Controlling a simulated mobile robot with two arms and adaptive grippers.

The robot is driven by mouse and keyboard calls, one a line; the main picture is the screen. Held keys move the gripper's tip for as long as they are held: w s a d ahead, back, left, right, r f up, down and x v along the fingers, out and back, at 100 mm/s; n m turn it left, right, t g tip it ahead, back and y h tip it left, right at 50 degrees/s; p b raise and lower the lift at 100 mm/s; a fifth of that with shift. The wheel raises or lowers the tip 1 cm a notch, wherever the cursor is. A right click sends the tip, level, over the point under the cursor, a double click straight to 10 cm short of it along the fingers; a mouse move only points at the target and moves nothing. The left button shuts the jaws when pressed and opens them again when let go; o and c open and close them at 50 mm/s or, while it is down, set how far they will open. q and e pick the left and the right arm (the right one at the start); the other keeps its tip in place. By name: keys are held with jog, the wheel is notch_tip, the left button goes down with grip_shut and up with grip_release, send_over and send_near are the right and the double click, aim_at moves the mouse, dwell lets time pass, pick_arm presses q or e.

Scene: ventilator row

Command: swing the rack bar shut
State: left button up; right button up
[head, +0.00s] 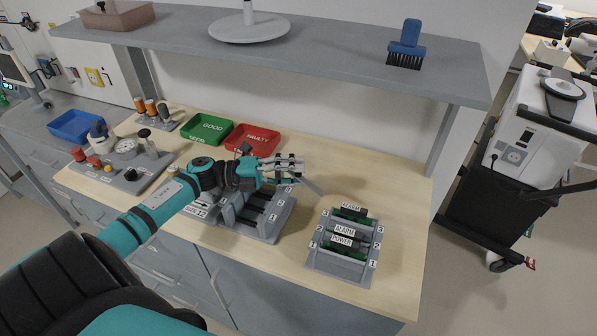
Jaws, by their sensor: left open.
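The grey rack (264,227) stands on the wooden bench, with dark open slots numbered along its side. My left gripper (295,171) is above the rack's far edge, close to the bar's near end. Its fingers are open, and I cannot tell whether they touch the bar. My left arm and gripper hide the rack's far left part and the bar's hinge. My right gripper is out of view.
A second grey rack (340,268) holds cards labelled ALARM and POWER to the right. A green GOOD tray (208,142) and a red FAULTY tray (262,153) stand behind. A shelf (320,55) overhangs the bench.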

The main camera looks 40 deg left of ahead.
pick_arm(q)
jog(key=v, duration=1.1)
jog(key=shift+r, duration=0.1)
